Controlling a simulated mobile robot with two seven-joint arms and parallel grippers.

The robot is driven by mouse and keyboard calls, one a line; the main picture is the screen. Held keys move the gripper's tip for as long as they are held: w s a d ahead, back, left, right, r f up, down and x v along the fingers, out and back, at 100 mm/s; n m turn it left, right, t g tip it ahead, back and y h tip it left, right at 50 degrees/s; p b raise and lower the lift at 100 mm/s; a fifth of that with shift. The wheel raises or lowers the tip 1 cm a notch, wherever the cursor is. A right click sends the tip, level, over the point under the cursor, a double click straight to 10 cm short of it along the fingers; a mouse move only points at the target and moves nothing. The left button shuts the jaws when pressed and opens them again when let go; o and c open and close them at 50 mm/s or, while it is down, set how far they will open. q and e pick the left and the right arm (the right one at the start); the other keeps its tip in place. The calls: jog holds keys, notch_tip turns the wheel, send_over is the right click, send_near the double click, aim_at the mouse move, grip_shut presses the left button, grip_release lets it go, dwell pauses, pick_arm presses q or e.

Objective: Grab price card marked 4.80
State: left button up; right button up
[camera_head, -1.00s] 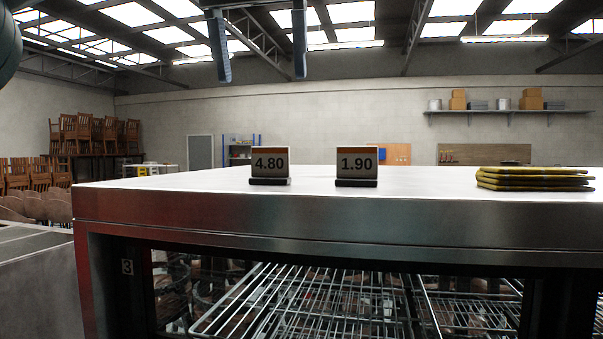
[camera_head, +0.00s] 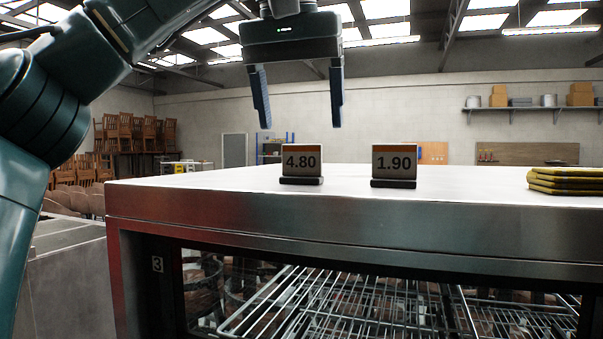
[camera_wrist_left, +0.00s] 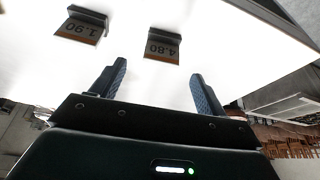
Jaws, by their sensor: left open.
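The price card marked 4.80 (camera_head: 301,161) stands upright in a dark base on the steel counter top, near its front edge. It also shows in the left wrist view (camera_wrist_left: 161,48), upside down, beyond the fingertips and between their lines. The price card marked 1.90 (camera_head: 394,163) stands to its right and also shows in the left wrist view (camera_wrist_left: 79,28). My left gripper (camera_head: 299,116) is open and empty, pointing down above the 4.80 card, apart from it. My right gripper is not in view.
The steel cabinet top (camera_head: 240,182) is mostly clear around the cards. A stack of folded yellow cloths (camera_head: 566,181) lies at its right end. Wire racks (camera_head: 345,305) show inside the cabinet below. Stacked wooden chairs (camera_head: 137,132) stand far back left.

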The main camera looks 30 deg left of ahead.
aim_at(302, 149)
pick_arm(q)
jog(key=shift+x, duration=2.9)
jog(key=shift+s, duration=0.1)
jog(key=shift+c, duration=0.2)
jog(key=c, duration=1)
